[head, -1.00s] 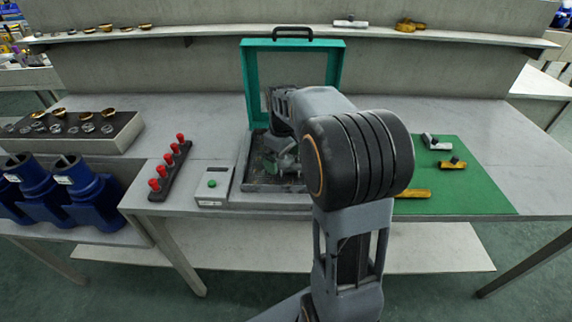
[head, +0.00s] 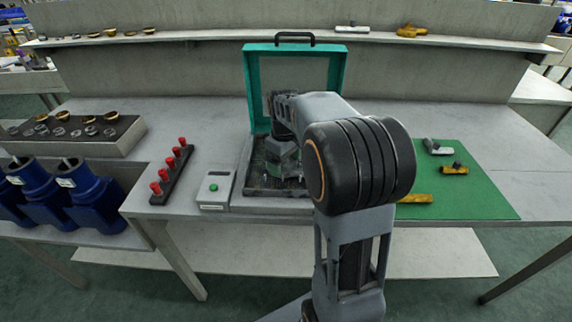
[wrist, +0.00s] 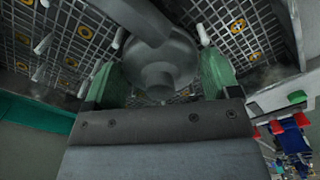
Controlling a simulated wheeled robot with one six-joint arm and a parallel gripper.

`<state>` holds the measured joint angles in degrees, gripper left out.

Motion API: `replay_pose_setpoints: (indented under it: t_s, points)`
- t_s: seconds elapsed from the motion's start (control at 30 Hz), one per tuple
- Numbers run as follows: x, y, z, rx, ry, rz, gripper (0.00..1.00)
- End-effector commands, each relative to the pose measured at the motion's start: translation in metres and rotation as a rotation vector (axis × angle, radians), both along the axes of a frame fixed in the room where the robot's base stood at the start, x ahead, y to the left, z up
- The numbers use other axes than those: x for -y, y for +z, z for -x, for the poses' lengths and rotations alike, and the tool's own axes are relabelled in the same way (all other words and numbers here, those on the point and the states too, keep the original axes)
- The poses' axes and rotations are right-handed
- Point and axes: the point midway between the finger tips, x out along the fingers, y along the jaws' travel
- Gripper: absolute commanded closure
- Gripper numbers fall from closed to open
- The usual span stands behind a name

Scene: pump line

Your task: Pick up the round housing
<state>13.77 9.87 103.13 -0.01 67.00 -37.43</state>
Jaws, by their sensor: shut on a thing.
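The round housing (wrist: 160,62) is a grey metal body with a round boss, seen in the wrist view between the two green fingers of my gripper (wrist: 163,80). The fingers are shut on it. Behind it is a dark gridded bed (wrist: 245,25) with yellow round marks and pale pegs. In the head view my gripper (head: 283,155) is over the dark bed of the teal-framed station (head: 254,95). My arm hides much of the station there, and I cannot make out the housing. Whether the housing touches the bed is unclear.
A box with a green button (head: 214,188) and a rack of red-topped pegs (head: 172,172) stand left of the station. A green mat (head: 475,190) with several small parts lies to the right. Blue pumps (head: 62,195) stand far left. The teal frame rises behind my gripper.

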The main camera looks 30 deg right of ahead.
Motion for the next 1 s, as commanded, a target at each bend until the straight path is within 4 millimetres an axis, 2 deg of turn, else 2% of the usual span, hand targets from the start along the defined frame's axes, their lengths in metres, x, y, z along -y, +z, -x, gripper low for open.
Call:
replay_pose_setpoints:
  t_s: [0.17, 0.37, 0.7, 1.0]
  points:
    - [0.000, 0.009, -0.001, 0.004, 0.000, 0.001, 0.57]
    - [-0.001, 0.037, 0.000, 0.004, 0.001, 0.001, 0.57]
    - [-0.050, 0.098, 0.030, 0.004, 0.005, 0.000, 0.57]
    - [-0.098, 0.120, 0.060, 0.002, 0.005, 0.000, 0.57]
